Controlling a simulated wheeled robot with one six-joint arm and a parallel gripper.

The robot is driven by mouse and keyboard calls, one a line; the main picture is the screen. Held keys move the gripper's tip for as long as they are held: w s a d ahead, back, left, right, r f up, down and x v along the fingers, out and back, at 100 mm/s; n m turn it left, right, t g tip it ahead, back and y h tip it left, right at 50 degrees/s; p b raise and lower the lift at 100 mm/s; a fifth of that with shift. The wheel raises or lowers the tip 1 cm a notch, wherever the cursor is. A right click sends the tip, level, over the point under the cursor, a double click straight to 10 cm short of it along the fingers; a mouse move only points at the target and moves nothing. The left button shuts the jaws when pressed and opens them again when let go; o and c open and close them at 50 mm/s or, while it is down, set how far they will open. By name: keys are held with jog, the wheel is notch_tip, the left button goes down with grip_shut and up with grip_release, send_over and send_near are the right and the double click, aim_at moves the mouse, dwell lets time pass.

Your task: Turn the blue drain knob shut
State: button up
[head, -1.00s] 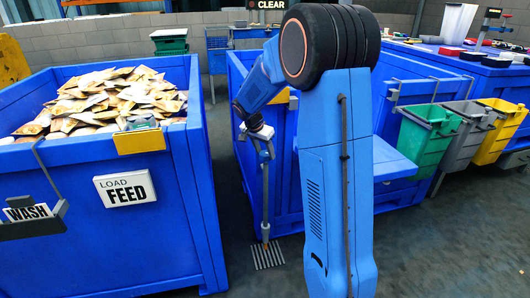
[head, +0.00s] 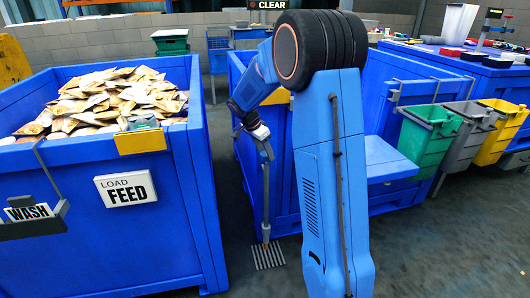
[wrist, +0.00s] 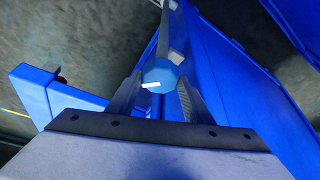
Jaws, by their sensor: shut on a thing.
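The blue drain knob (wrist: 160,74) shows in the wrist view as a faceted round cap with a short white mark pointing to the left, slightly tilted. The fingers of my gripper (wrist: 157,95) are on both sides of it, closed against it. In the head view my gripper (head: 265,150) is at the top of a thin grey drain pipe (head: 265,200) in front of the middle blue bin. The knob is too small and covered to make out there. A floor grate (head: 268,256) lies below the pipe's lower end.
A blue bin (head: 90,210) marked FEED, full of packets, stands at the left. The middle blue bin (head: 245,185) is close behind my gripper. Green, grey and yellow bins (head: 427,140) hang at the right. Floor is clear between the two large bins.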

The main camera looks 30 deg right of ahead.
jog(key=o, duration=1)
jog(key=shift+n, duration=0.3)
